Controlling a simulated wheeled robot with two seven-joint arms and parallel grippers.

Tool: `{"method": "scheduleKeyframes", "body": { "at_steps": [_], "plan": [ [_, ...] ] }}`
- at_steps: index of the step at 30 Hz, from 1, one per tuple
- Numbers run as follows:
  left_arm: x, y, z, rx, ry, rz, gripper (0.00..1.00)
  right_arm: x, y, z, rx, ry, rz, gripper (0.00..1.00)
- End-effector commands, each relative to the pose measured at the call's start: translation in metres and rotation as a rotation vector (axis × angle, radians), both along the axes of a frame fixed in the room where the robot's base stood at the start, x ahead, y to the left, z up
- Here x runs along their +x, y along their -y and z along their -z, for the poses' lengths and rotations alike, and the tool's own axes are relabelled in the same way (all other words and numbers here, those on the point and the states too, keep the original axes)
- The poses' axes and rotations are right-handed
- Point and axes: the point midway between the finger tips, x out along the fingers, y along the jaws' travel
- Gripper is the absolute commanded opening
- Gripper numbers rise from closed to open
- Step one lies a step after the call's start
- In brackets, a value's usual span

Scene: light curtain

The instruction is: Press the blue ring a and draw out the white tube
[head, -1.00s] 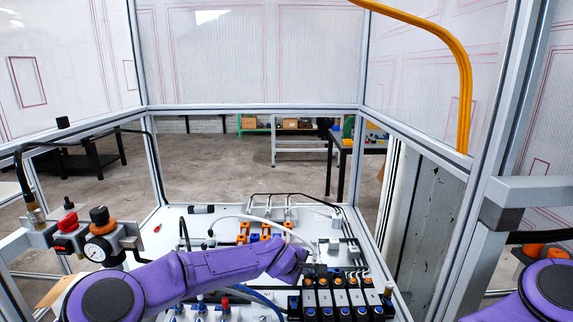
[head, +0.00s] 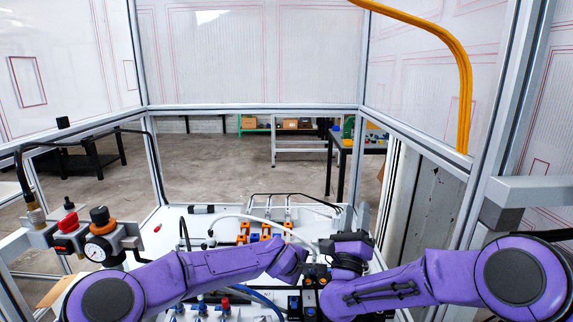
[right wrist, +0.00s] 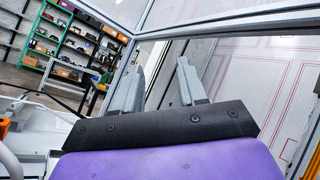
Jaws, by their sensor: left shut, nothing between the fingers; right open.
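A white tube (head: 262,219) arcs over the panel in the head view, and its right end runs down behind my left gripper. My left gripper (head: 316,273) is shut and empty, beside the black valve block (head: 309,304). Small blue rings show on the block's front; I cannot tell which is ring a. My right gripper (head: 346,240) is just right of the left one, over the panel. Its two grey fingers stand apart and empty in the right wrist view (right wrist: 160,78). My right forearm hides most of the valve block.
A pressure gauge (head: 98,249) with a red knob beside it stands at the left. Orange clips (head: 266,231) sit on the panel behind the grippers. Aluminium frame posts (head: 150,160) enclose the panel. Blue and white fittings (head: 203,309) lie at the front.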

Motion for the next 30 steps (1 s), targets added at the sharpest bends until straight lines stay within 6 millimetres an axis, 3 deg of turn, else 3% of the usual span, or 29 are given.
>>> {"method": "scheduleKeyframes", "body": {
  "at_steps": [1,3,6,11,13,18,21,25,30],
  "plan": [
    [0.000,0.000,0.001,0.001,-0.001,0.000,0.00,0.015,-0.011,-0.020,-0.273,0.078,-0.011,0.41],
    [0.000,0.000,0.001,0.001,-0.001,0.000,0.00,0.027,-0.032,-0.039,-0.670,0.191,-0.010,0.41],
    [0.000,0.000,0.001,0.001,-0.001,0.000,0.00,0.035,-0.065,-0.046,-1.198,0.368,0.024,0.41],
    [0.000,0.000,0.001,0.001,-0.001,0.000,0.00,0.041,-0.095,-0.026,-1.940,0.696,0.116,0.41],
    [0.000,0.000,0.001,0.001,-0.001,0.000,0.00,0.041,-0.093,-0.001,-2.193,0.776,0.058,0.41],
    [0.000,0.000,0.001,0.001,-0.001,0.000,0.00,0.031,-0.059,0.060,-2.475,0.647,-0.273,0.41],
    [0.000,0.000,0.001,0.001,-0.001,0.000,0.00,0.023,-0.036,0.084,-2.584,0.547,-0.420,0.41],
    [0.000,0.000,0.001,0.001,-0.001,0.000,0.00,0.017,-0.014,0.101,-2.664,0.453,-0.531,0.41],
    [0.000,0.000,0.001,0.000,-0.002,0.001,0.00,0.018,-0.014,0.112,-2.683,0.427,-0.562,0.41]
  ]
}}
